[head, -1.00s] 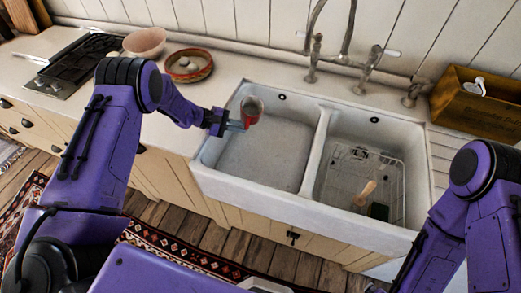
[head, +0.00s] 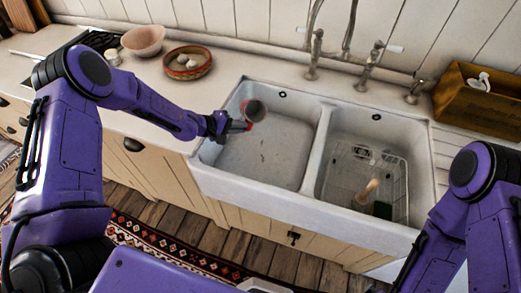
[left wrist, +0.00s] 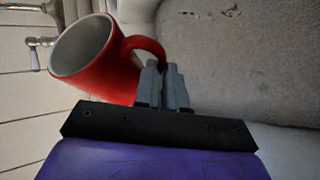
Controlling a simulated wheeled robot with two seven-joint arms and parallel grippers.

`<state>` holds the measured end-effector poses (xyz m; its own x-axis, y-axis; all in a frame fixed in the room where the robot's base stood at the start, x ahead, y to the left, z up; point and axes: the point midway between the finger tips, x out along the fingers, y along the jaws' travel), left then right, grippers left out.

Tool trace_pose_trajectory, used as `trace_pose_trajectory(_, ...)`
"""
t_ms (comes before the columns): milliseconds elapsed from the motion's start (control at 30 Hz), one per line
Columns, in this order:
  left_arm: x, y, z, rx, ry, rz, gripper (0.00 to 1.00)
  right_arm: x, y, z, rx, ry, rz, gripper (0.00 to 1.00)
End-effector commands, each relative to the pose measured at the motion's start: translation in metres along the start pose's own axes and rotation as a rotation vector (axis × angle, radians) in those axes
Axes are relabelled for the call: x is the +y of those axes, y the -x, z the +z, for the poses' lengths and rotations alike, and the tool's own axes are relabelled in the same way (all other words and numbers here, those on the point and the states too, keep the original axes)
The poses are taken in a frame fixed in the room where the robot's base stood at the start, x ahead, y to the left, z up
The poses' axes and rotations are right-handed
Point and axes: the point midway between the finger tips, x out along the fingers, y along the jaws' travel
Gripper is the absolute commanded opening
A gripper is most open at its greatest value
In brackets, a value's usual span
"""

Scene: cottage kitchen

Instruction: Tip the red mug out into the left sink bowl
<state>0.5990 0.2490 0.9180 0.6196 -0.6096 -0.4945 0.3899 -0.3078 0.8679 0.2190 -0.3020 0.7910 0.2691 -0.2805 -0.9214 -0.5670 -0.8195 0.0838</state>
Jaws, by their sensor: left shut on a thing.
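My left gripper (head: 246,126) is shut on the mug's handle. In the left wrist view the gripper (left wrist: 165,78) pinches the handle beside the red mug (left wrist: 112,78), and the visible inside looks grey and bare. A few small dark specks (head: 262,157) lie on the bowl floor; specks also show in the left wrist view (left wrist: 232,11). My right gripper is out of view.
The right sink bowl (head: 340,128) holds a wire rack (head: 350,165), a brush (head: 368,190) and a dark sponge (head: 381,210). Taps (head: 316,55) stand behind the sink. A pink bowl (head: 143,40), a patterned bowl (head: 188,64) and a wooden box (head: 480,103) stand on the counter.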

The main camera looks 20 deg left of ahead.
Motion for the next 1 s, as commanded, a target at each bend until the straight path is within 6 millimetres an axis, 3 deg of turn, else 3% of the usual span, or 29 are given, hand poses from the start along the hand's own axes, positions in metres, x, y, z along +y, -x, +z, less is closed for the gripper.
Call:
trace_pose_trajectory(367,0.006,0.002,-0.003,0.051,-0.092,0.026,0.00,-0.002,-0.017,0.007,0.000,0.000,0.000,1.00)
trace_pose_trajectory(733,0.005,0.000,-0.006,0.107,-0.190,0.049,0.00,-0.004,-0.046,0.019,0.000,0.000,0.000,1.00)
trace_pose_trajectory(1000,0.007,0.001,-0.007,0.123,-0.219,0.055,0.00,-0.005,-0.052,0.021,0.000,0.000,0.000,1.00)
